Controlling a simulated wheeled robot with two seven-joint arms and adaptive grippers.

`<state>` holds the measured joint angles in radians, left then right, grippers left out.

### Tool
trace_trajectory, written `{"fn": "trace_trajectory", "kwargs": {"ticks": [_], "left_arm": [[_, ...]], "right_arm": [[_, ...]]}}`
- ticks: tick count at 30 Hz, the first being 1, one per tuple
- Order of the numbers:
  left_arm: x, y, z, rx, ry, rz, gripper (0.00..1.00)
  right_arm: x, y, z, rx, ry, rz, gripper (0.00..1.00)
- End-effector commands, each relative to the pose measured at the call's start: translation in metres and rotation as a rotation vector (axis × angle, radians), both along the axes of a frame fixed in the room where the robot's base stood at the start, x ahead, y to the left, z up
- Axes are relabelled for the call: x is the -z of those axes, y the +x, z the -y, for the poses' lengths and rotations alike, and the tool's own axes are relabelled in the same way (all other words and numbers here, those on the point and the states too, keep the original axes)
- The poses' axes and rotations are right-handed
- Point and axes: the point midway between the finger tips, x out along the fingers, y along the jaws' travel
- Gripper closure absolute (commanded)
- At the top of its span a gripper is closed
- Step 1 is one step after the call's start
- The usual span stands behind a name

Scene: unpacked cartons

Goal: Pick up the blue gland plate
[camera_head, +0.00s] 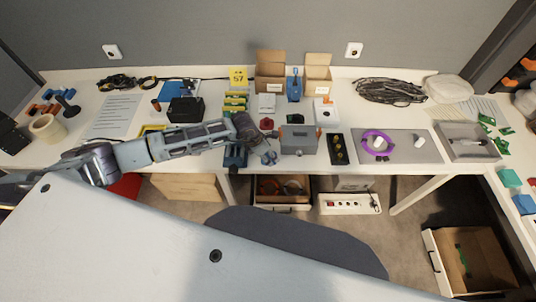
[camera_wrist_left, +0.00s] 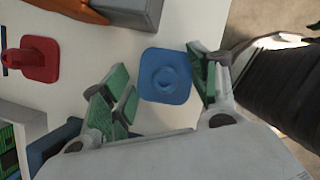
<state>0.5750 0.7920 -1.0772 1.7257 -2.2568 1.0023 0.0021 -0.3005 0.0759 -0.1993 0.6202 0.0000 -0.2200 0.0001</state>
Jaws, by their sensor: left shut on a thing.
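The blue gland plate (camera_wrist_left: 166,77) is a rounded square with a round raised middle. In the left wrist view it lies between the two green-padded fingers of my left gripper (camera_wrist_left: 158,70). The left gripper is shut on it, near the white table's front edge. In the head view my left arm reaches in from the left, and the gripper (camera_head: 258,143) is at the front middle of the table; the plate shows small and blue there (camera_head: 269,158). My right gripper is not in view.
A red gland plate (camera_wrist_left: 38,59) lies nearby on the white table (camera_wrist_left: 105,38). A grey enclosure (camera_head: 299,139) stands just right of the gripper, with a black strip (camera_head: 338,149) beyond it. Open cartons (camera_head: 270,72) stand at the back. Below the front edge are boxes on the floor.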

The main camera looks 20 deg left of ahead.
Motion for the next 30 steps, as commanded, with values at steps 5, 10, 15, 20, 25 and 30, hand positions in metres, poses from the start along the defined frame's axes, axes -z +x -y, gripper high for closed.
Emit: {"fn": "trace_trajectory", "kwargs": {"ticks": [5, 10, 15, 20, 25, 30], "left_arm": [[-0.013, -0.001, 0.000, 0.000, 0.001, -0.002, 1.00], [-0.037, 0.000, -0.001, 0.001, 0.002, 0.002, 1.00], [-0.063, 0.000, 0.000, 0.001, 0.001, 0.001, 1.00], [-0.083, 0.001, 0.000, 0.001, 0.000, 0.002, 1.00], [-0.094, 0.000, 0.000, 0.001, 0.002, 0.000, 1.00], [-0.096, 0.000, 0.000, 0.001, 0.002, 0.000, 1.00]], "right_arm": [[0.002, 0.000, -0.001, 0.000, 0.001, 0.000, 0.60], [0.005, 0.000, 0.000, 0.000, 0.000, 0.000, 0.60], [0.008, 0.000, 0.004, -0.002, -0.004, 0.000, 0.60], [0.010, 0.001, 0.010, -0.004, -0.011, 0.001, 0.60], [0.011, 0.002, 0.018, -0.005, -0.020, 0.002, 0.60], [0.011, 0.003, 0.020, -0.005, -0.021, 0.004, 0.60]]}}
